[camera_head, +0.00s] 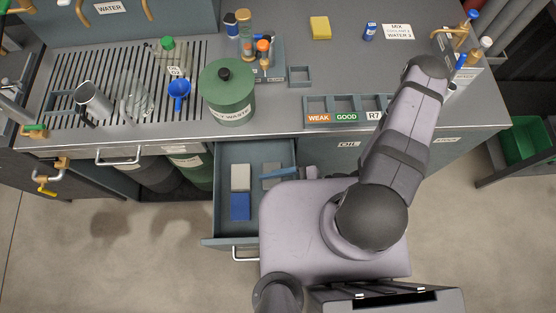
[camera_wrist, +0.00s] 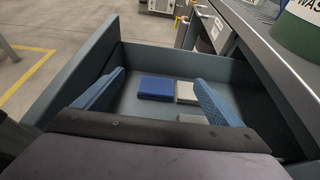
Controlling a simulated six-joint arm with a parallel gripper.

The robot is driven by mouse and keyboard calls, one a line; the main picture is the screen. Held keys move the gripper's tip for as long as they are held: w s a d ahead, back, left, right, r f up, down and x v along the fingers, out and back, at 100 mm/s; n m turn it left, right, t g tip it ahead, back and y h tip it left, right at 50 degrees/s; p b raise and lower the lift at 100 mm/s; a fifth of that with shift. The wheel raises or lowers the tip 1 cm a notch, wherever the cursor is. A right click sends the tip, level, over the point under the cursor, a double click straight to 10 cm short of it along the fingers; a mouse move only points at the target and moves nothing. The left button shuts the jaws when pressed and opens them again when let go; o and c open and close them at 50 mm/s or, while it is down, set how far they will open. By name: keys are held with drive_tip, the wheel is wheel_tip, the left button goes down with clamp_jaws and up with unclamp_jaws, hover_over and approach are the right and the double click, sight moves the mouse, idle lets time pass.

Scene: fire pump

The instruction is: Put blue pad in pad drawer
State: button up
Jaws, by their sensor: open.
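The blue pad (camera_head: 240,206) lies flat on the floor of the open pad drawer (camera_head: 222,229), near its front. The pad (camera_wrist: 156,86) also shows in the wrist view, between the fingers in the picture and apart from both. My gripper (camera_wrist: 158,77) is open, with its two blue fingers spread over the drawer and nothing held between them. In the head view, one blue finger (camera_head: 280,173) shows over the drawer's right part. My arm hides the rest of the gripper and some of the drawer's right side.
A light grey pad (camera_head: 240,177) lies behind the blue pad, and another grey pad (camera_head: 271,170) lies to its right. The drawer walls (camera_wrist: 160,59) surround them. The worktop (camera_wrist: 275,60) overhangs at the right in the wrist view. A green waste canister (camera_head: 226,95) stands above on the worktop.

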drive_tip(key=shift+v, duration=1.1)
drive_tip(key=w+d+r+n+h, duration=0.5)
drive_tip(key=d+r+n+h, duration=0.1)
drive_tip(key=r+n, duration=0.3)
drive_tip(key=w+d+r+n+h, duration=0.4)
drive_tip(key=d+r+n+h, duration=0.3)
drive_tip(key=r, duration=0.5)
drive_tip(key=shift+w+d+n+h, duration=0.3)
drive_tip(key=shift+w+n, duration=0.05)
drive_tip(key=shift+n, duration=0.65)
